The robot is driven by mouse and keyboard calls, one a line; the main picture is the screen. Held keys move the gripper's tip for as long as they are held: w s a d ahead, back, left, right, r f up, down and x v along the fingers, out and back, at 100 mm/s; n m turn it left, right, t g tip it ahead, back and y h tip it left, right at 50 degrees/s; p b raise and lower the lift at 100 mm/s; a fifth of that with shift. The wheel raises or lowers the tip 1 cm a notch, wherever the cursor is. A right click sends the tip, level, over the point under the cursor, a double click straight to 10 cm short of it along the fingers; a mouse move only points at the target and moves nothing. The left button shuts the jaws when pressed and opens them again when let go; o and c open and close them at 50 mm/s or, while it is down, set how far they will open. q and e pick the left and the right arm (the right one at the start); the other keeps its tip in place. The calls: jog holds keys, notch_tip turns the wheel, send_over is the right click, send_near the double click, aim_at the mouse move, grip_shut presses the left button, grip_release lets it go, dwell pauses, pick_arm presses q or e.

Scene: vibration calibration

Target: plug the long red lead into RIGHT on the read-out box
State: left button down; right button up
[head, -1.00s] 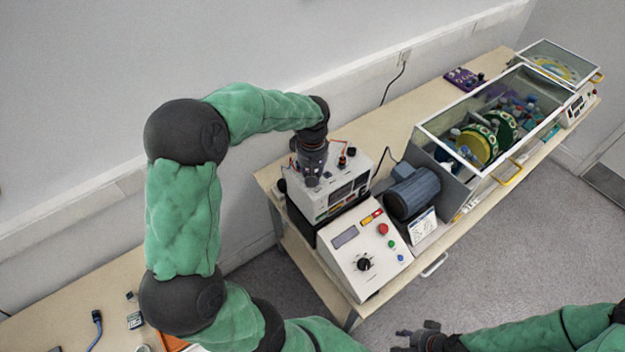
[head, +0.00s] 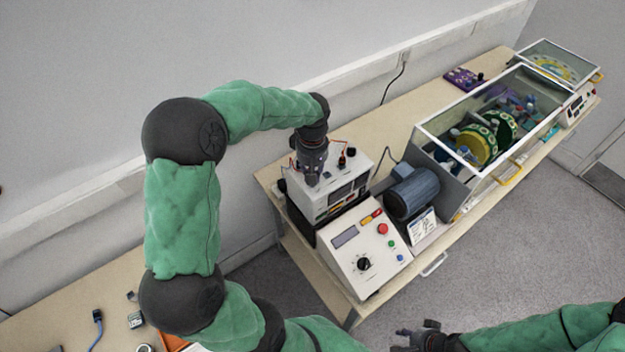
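The read-out box (head: 350,193) is the pale instrument case with dark display windows on its front, at the left end of the bench. My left gripper (head: 312,180) points down at the top of this box, and its fingertips are too small and dark to show whether they are open or hold a plug. A thin red lead (head: 336,145) shows just right of the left gripper, near a small red and black post on the box top. The socket labels cannot be read. My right gripper (head: 398,340) is at the bottom edge, open and empty, away from the bench.
A white control box (head: 345,262) with knob and buttons stands in front of the read-out box. To the right are a blue-grey motor (head: 413,192) and a clear-covered rig (head: 470,115). A purple board (head: 462,78) lies behind.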

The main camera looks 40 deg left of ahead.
pick_arm(q)
jog(key=shift+r, duration=0.1)
dwell(0.3)
jog(key=shift+r+p, duration=1.1)
jog(key=shift+r, duration=0.6)
jog(key=shift+w+d+r+p, duration=0.15)
jog(key=shift+w+d, duration=0.1)
jog(key=shift+w, duration=0.6)
jog(key=shift+w+d+f+p, duration=0.15)
jog(key=shift+w+d, duration=0.1)
jog(key=shift+w, duration=0.55)
jog(key=shift+w+d+r+p, duration=0.15)
jog(key=shift+w+d, duration=0.1)
jog(key=shift+w, duration=0.6)
jog(key=shift+w+f, duration=0.2)
jog(key=shift+f, duration=0.1)
jog(key=shift+f+b, duration=1.2)
jog(key=shift+f, duration=0.2)
jog(key=shift+s, duration=0.1)
jog(key=shift+f, duration=0.15)
